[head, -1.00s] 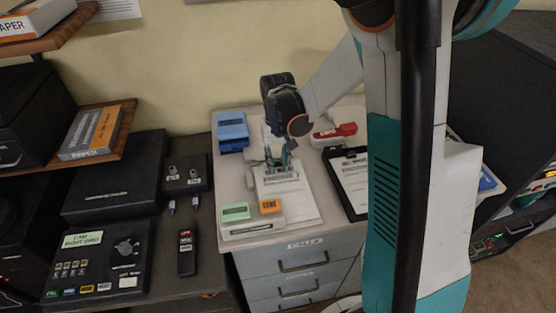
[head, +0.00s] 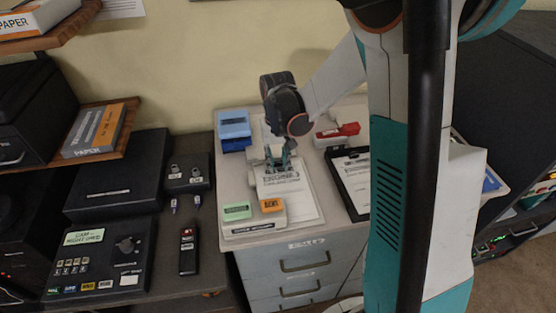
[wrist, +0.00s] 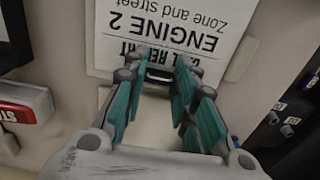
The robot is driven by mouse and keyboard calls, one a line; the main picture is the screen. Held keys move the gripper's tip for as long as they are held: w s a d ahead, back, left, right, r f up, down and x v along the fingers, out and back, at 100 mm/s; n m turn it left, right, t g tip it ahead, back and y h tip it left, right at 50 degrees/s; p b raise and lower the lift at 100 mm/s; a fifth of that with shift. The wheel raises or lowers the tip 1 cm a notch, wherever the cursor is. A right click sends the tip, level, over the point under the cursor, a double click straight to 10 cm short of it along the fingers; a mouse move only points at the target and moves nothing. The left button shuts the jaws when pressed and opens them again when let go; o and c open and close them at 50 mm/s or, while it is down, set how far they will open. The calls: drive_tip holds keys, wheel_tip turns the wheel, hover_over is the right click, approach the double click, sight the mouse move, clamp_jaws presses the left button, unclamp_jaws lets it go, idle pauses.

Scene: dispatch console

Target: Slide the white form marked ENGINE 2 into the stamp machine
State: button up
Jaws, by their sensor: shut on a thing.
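The white form marked ENGINE 2 (wrist: 165,30) lies flat, its text upside down in the wrist view; it also shows in the head view (head: 283,184). My gripper (wrist: 160,72) is shut on a dark tab at the form's edge, just beside the printed heading. In the head view my gripper (head: 278,160) is low over the cabinet top, at the form's far end. The stamp machine (head: 255,229), a pale box with a green and an orange panel, stands in front of the form. The form's near end is close to it; I cannot tell whether it is inside.
A larger white sheet (head: 308,207) lies by the machine. A black clipboard (head: 354,205) and a red-and-white device (head: 337,134) are to the right. A blue box (head: 233,130) stands behind left. A black box with two knobs (head: 188,172) is on the left desk.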

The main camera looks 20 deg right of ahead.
drive_tip(key=o, duration=1.6)
drive_tip(key=shift+o, duration=0.2)
drive_tip(key=shift+r+p, duration=2.35)
drive_tip(key=shift+r, duration=1.15)
drive_tip(key=shift+a, duration=0.1)
drive_tip(key=s+a+r+n+t+b, duration=0.1)
drive_tip(key=s+r+t, duration=0.2)
drive_tip(key=s+r, duration=0.3)
drive_tip(key=s+a+r+n+t+b, duration=0.1)
drive_tip(key=s+r+t, duration=0.3)
drive_tip(key=s, duration=0.8)
wheel_tip(320, 180, up, 3)
drive_tip(key=shift+s+a+f+b, duration=0.2)
drive_tip(key=shift+s+a+b, duration=0.2)
drive_tip(key=shift+a, duration=0.25)
